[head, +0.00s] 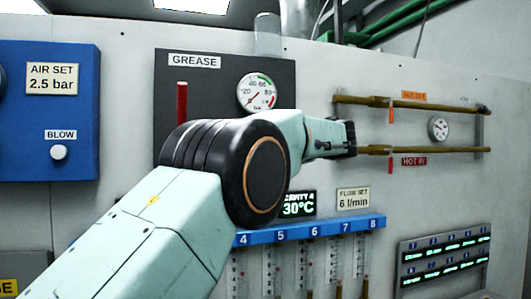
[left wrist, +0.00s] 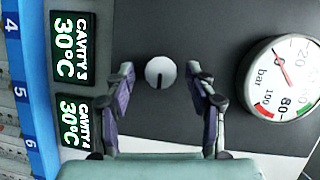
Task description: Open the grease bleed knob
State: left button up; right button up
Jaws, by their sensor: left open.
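The grease bleed knob (left wrist: 160,67) is a small round light-grey knob with a dark mark, on the dark grease panel in the left wrist view. My left gripper (left wrist: 160,72) is open, its two fingers on either side of the knob in that picture. I cannot tell whether they touch it or how far off they are. In the head view my left arm covers the lower part of the grease panel (head: 215,80), so the knob is hidden there. My right gripper is not in view.
The grease pressure gauge (left wrist: 282,78) is right of the knob in the left wrist view. The cavity displays (left wrist: 76,48) and blue numbered rail (left wrist: 22,90) lie left. The head view shows a blue air panel (head: 50,110) at left and brown pipes (head: 425,150) at right.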

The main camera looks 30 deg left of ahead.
pick_arm(q)
jog(key=v, duration=1.1)
jog(key=shift+d, duration=0.3)
jog(key=shift+s+d+r, duration=0.1)
jog(key=shift+s+d, duration=0.05)
jog(key=shift+d, duration=0.1)
